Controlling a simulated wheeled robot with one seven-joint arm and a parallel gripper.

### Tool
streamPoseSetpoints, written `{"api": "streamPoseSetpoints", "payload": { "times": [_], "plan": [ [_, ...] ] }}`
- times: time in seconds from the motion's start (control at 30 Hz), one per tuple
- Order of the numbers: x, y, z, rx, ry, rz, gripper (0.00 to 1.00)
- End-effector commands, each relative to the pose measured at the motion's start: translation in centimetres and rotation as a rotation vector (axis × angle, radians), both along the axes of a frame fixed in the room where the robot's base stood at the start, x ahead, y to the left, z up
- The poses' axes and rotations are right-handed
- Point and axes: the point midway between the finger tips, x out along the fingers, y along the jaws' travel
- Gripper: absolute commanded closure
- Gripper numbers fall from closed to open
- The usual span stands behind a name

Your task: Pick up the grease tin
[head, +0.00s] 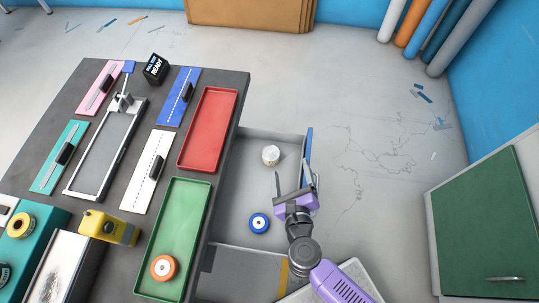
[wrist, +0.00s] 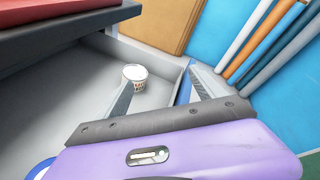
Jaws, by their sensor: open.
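A small white tin (head: 270,155), which looks like the grease tin, stands upright in an open grey drawer (head: 240,200) at the right side of the dark table. It also shows in the wrist view (wrist: 135,74), with a white lid and a printed band around its side. My gripper (head: 295,178) is open and empty, to the lower right of the tin in the head view. In the wrist view the tin is beyond the left finger, which hides part of its lower left side. My gripper (wrist: 160,92) does not touch it as far as I can see.
A blue-rimmed roll (head: 259,223) lies in the drawer near my gripper. The drawer's blue front panel (head: 308,150) stands beside my fingers. A red tray (head: 208,130) and a green tray (head: 175,225) holding an orange roll (head: 163,268) lie along the table's edge.

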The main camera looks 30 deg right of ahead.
Motion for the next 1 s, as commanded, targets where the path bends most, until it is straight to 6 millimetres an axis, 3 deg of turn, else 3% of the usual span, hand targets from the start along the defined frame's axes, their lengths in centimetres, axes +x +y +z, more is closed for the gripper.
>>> {"api": "streamPoseSetpoints", "payload": {
  "times": [0.03, 0.1, 0.33, 1.0],
  "plan": [
    [1.6, 0.6, -1.0, 0.104, -0.008, -0.038, 0.20],
    [2.9, 1.2, -2.4, 0.232, -0.010, -0.092, 0.20],
    [5.5, 2.8, -5.1, 0.484, -0.006, -0.209, 0.20],
    [11.3, 0.8, -8.8, 0.525, -0.004, -0.232, 0.20]
  ]
}}
